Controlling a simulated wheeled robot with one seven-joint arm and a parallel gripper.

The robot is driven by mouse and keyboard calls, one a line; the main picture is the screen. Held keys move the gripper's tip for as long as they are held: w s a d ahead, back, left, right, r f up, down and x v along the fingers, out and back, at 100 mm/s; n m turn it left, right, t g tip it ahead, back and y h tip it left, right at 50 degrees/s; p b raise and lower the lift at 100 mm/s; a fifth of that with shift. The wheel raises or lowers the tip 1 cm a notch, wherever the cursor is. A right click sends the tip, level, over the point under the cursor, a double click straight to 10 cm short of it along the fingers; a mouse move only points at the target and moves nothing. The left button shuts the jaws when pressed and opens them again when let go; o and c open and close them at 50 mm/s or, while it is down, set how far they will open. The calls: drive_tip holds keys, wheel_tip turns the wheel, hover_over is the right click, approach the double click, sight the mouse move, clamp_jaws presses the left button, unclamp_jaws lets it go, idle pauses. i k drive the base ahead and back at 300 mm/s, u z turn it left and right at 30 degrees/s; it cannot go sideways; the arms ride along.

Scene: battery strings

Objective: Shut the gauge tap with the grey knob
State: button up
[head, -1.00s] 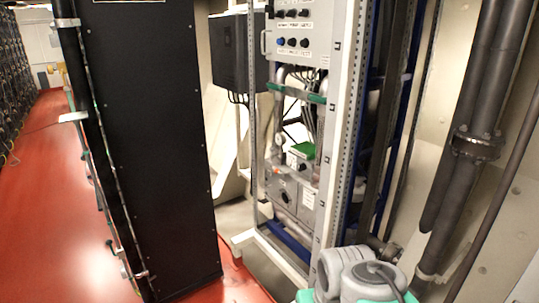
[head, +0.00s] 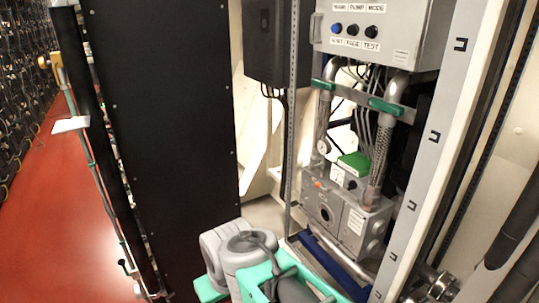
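A small round pale gauge-like disc (head: 324,146) shows on the left pipe (head: 322,120) inside the open cabinet frame. Below it is a grey metal box (head: 322,208) with round fittings, an orange spot and a white label. A smaller grey box with a green top (head: 355,162) and a dark knob (head: 351,184) sits above. I cannot tell which fitting is the gauge tap or how its grey knob is turned; they are too small. Grey and green links of my arm show at the bottom, left of and in front of the cabinet. My gripper cannot be made out.
A control panel (head: 396,50) with several knobs hangs above the pipes. Green clamps (head: 386,107) hold the pipes. The cabinet's perforated upright (head: 292,130) and wide right post (head: 437,140) bound the opening. A tall black cabinet (head: 160,120) stands left. Red floor (head: 50,220) lies clear at far left.

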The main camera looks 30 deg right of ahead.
sight(314, 158)
drive_tip(key=z, duration=0.05)
drive_tip(key=i, duration=1.2)
drive_tip(key=z, duration=0.2)
